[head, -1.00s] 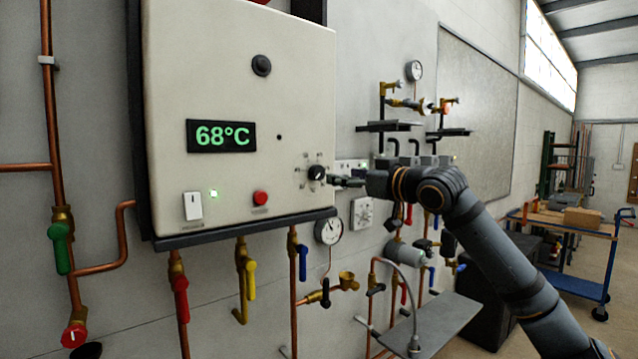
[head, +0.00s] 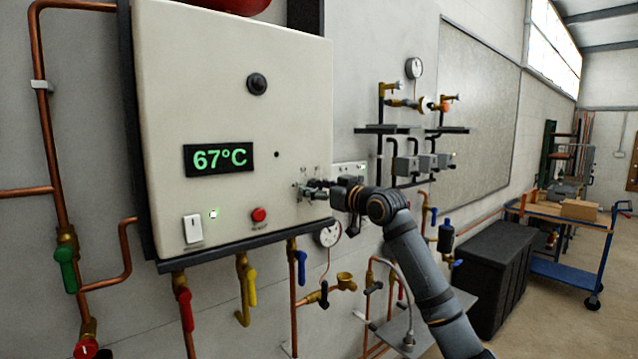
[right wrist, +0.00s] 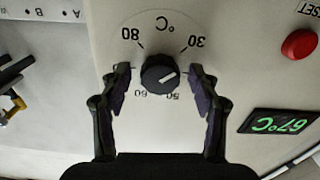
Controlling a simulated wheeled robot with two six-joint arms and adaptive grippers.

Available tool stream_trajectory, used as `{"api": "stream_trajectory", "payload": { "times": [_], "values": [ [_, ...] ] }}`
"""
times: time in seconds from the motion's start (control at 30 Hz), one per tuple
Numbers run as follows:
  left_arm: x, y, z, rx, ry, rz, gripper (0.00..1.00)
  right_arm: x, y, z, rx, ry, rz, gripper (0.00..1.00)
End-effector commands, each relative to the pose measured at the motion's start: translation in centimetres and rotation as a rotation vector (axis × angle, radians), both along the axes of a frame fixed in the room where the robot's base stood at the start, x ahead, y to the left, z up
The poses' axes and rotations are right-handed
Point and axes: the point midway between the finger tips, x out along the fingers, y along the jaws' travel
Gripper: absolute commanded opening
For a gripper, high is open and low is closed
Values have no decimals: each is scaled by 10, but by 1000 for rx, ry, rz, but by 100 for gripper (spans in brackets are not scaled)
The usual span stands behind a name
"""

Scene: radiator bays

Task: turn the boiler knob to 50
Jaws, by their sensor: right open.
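The boiler knob (right wrist: 159,74) is black and round with a white pointer line. In the right wrist view, which is upside down, the line points to the right, roughly between the 30 and 50 marks. The dial's number there is hidden behind a finger. My right gripper (right wrist: 160,88) is open, with one finger on each side of the knob; I cannot tell whether they touch it. In the head view the right gripper (head: 312,190) is at the boiler's lower right and largely covers the knob. The boiler display (head: 221,159) reads 67°C. My left gripper is out of view.
The boiler panel (head: 200,80) also has a red reset button (head: 259,215) and a white switch (head: 193,229). Pipes with coloured valves, including a yellow one (head: 250,285), hang below. A pressure gauge (head: 329,234) is below right of the knob.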

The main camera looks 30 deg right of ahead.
Motion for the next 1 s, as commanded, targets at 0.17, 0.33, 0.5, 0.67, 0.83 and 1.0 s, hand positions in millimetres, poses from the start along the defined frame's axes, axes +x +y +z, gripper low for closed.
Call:
{"api": "stream_trajectory", "payload": {
  "times": [0.17, 0.33, 0.5, 0.67, 0.83, 1.0],
  "values": [
    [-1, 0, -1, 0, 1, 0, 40, 0, 0, 0, -1, 0, 0, 60],
    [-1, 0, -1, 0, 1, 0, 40, 0, 0, 0, -1, -1, -1, 37],
    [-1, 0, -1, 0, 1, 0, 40, 0, 0, 0, -1, -1, -1, 14],
    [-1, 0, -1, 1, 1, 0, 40, -1, 0, 0, 2, -1, -1, 7],
    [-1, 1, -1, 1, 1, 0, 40, -1, 0, 0, 31, 1, -1, 7],
    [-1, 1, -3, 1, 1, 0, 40, -1, 0, 0, 115, 8, -1, 7]
  ]
}}
